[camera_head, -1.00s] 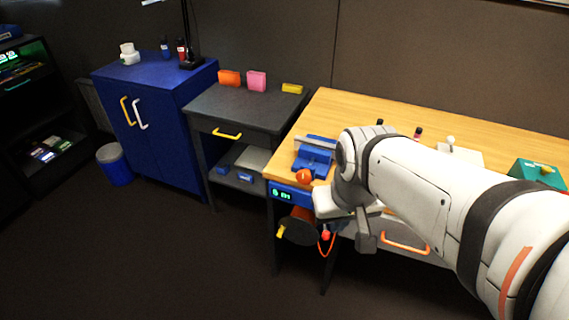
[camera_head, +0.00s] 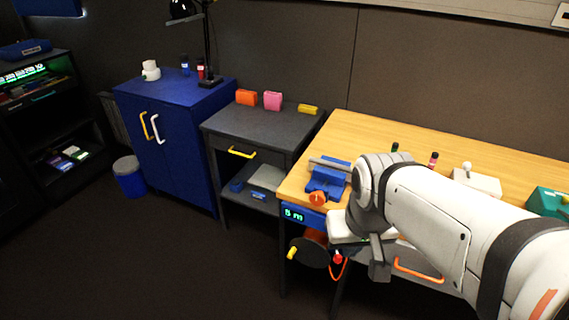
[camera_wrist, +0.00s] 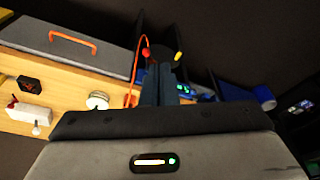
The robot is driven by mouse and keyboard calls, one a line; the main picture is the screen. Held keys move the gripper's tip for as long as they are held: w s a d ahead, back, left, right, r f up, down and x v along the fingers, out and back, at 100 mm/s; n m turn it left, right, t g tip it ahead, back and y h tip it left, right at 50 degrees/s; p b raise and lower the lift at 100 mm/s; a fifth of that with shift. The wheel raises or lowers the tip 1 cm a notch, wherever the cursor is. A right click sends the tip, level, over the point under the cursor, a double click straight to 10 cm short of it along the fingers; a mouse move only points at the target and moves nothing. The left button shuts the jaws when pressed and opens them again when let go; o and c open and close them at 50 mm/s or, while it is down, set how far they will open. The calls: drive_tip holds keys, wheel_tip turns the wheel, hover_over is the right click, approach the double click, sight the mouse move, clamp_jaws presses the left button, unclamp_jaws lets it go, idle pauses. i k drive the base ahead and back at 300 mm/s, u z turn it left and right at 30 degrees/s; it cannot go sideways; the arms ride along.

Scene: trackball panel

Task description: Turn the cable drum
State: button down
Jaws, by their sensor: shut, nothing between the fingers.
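The cable drum (camera_head: 310,253) hangs below the left front corner of the wooden bench. It has a black round face, an orange part behind it and a yellow knob (camera_head: 291,253) at its left. An orange cable (camera_head: 338,270) with a red ball (camera_head: 337,257) hangs at its right. In the wrist view the dark drum (camera_wrist: 160,46) is partly hidden behind my gripper (camera_wrist: 160,70), with the yellow knob to the right and the red ball to the left. My gripper is shut and empty, pointing toward the drum and apparently apart from it.
A small green-lit display (camera_head: 294,215) sits on the bench front above the drum. A blue vise (camera_head: 327,180) stands on the bench top (camera_head: 400,140). An orange drawer handle (camera_head: 418,271) is right of the drum. Open floor (camera_head: 200,270) lies to the left.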

sight(311, 249)
drive_tip(key=u, duration=2.6)
drive_tip(key=k, duration=1.15)
drive_tip(key=z, duration=1.15)
drive_tip(key=i, duration=1)
drive_tip(key=z, duration=0.1)
